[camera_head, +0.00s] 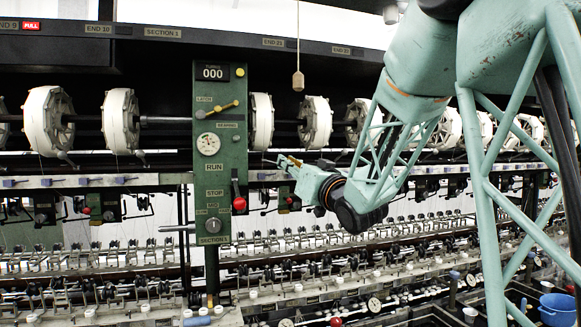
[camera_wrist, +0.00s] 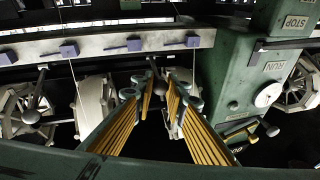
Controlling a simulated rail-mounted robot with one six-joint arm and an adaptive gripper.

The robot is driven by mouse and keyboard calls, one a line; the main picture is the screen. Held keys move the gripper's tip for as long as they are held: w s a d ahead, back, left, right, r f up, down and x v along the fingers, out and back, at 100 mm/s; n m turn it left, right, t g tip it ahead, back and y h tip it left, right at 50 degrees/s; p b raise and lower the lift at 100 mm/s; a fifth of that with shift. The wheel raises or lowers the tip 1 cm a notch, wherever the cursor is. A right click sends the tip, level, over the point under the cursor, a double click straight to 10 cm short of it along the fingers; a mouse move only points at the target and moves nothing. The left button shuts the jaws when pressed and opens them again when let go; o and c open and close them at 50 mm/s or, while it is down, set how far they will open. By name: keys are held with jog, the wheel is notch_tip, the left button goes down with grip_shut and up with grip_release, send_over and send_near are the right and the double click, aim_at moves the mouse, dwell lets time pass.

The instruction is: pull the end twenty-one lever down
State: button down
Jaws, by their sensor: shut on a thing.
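The END 21 label (camera_head: 273,42) is on the dark overhead beam. The white reel (camera_head: 261,120) under it is partly hidden by the green control panel (camera_head: 206,260). My gripper (camera_head: 282,159) reaches in from the right, just below and right of that reel. In the wrist view my gripper (camera_wrist: 162,80) shows two yellow-padded fingers drawn close at the tips, beside a pale reel (camera_wrist: 185,128). They are shut on what appears to be the dark end twenty-one lever, which the fingertips mostly hide. Its exact angle cannot be told.
The panel stands close left of my gripper, with a yellow-handled switch (camera_head: 218,109) and a red-knobbed lever (camera_head: 238,195). A wooden cord pull (camera_head: 298,80) hangs above. A rail with purple blocks (camera_wrist: 134,43) runs close by. Reeling basins fill the lower area.

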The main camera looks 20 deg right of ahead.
jog(key=shift+w+f+b, duration=0.1)
jog(key=shift+f+b, duration=1.45)
jog(key=shift+b, duration=0.75)
jog(key=c, duration=2.7)
grip_release()
jog(key=shift+o, duration=0.3)
jog(key=shift+r, duration=0.1)
jog(key=v, duration=1.2)
jog(key=shift+a, duration=0.1)
